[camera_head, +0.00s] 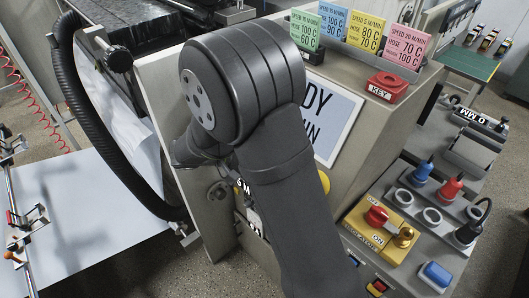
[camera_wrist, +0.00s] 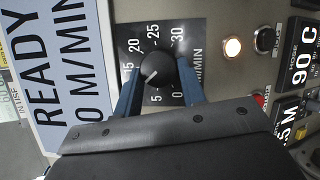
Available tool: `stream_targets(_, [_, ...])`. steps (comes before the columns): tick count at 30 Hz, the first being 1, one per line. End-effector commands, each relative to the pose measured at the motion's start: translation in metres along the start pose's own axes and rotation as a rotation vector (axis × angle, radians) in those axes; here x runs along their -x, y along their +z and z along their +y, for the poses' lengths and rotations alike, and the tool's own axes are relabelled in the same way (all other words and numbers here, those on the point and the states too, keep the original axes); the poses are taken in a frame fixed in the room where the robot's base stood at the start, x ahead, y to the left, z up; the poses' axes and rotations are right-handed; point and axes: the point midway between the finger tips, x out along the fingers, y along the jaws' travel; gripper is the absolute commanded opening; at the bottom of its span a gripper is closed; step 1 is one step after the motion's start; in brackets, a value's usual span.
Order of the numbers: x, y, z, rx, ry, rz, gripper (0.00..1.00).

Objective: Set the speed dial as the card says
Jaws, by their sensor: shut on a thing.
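In the wrist view the black speed dial (camera_wrist: 155,66) sits on a dark scale plate numbered from 0 to 30. Its white mark points down-left, between 5 and 15. My gripper (camera_wrist: 158,80) has its blue fingers on either side of the dial, shut on it. The left finger covers part of the scale. In the head view my arm hides the dial and gripper. Cards stand on the machine top: green (camera_head: 306,30), blue (camera_head: 332,20), yellow (camera_head: 365,31) and pink (camera_head: 404,46). Yellow reads speed 5; pink seems to read 20.
A READY sign (camera_wrist: 45,60) is left of the dial. Right are a lit lamp (camera_wrist: 233,47), a 90 C hose display (camera_wrist: 304,65) and a red button (camera_wrist: 259,100). A red KEY block (camera_head: 387,87) and yellow isolator box (camera_head: 380,228) stand right of my arm.

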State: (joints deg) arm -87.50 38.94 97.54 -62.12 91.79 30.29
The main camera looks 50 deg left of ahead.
Motion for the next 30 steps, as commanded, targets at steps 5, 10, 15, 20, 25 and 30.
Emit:
stream_targets(5, [0.0001, -0.0002, 0.0001, -0.019, -0.009, 0.001, 0.14])
stream_targets(10, [0.0001, -0.0002, 0.0001, -0.021, -0.010, 0.001, 0.14])
stream_targets(15, [0.0000, -0.0002, 0.0001, -0.020, -0.009, 0.001, 0.14])
stream_targets(20, [0.0000, -0.0001, 0.0001, -0.020, -0.009, 0.001, 0.59])
stream_targets(25, [0.0000, -0.0001, 0.0002, -0.020, -0.009, 0.001, 0.59])
stream_targets(30, [0.0039, -0.0003, 0.0004, -0.020, -0.008, 0.001, 0.59])
